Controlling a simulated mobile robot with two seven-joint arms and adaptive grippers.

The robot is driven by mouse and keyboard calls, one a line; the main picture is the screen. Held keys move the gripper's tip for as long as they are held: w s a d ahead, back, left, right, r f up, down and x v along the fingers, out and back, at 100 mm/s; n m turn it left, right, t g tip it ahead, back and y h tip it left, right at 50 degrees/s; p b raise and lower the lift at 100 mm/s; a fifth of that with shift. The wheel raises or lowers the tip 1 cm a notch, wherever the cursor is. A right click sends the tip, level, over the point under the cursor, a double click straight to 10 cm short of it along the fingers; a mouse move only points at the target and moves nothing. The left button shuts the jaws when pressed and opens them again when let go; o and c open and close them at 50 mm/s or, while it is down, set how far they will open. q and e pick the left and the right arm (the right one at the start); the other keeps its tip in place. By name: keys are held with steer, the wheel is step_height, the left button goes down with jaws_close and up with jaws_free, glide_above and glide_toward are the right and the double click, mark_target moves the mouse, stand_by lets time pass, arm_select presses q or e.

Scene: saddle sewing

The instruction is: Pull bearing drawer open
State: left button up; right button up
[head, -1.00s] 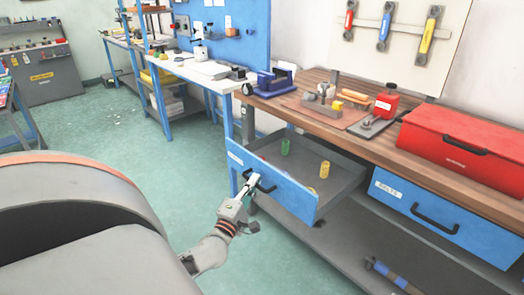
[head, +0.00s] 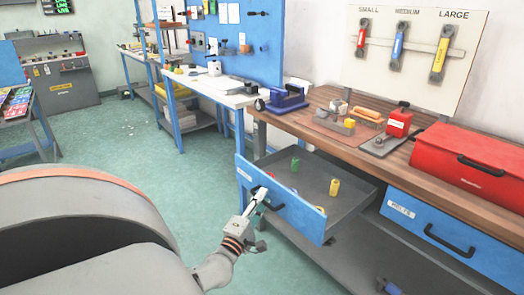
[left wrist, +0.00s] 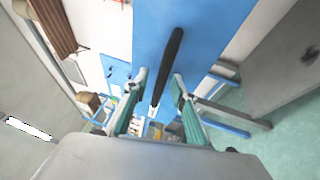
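The blue-fronted bearing drawer (head: 305,222) stands pulled out from under the wooden workbench, its grey tray exposed. Green and yellow cylindrical pieces (head: 334,187) are inside; small items near the front are partly hidden. My left gripper (head: 262,195) is at the drawer's dark handle (head: 273,204) on the outer face. In the left wrist view, the handle (left wrist: 170,62) lies between the two fingers (left wrist: 160,80), which stand apart with visible gaps beside it. I cannot tell whether either finger touches it. My right gripper is not in view.
A second blue drawer (head: 452,238) is closed at the right. A red toolbox (head: 472,165), a red device (head: 398,122) and a blue vise (head: 284,98) sit on the workbench (head: 350,152). The green floor (head: 130,165) is clear at the left.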

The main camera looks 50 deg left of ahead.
arm_select(q)
steer(key=v, duration=1.2)
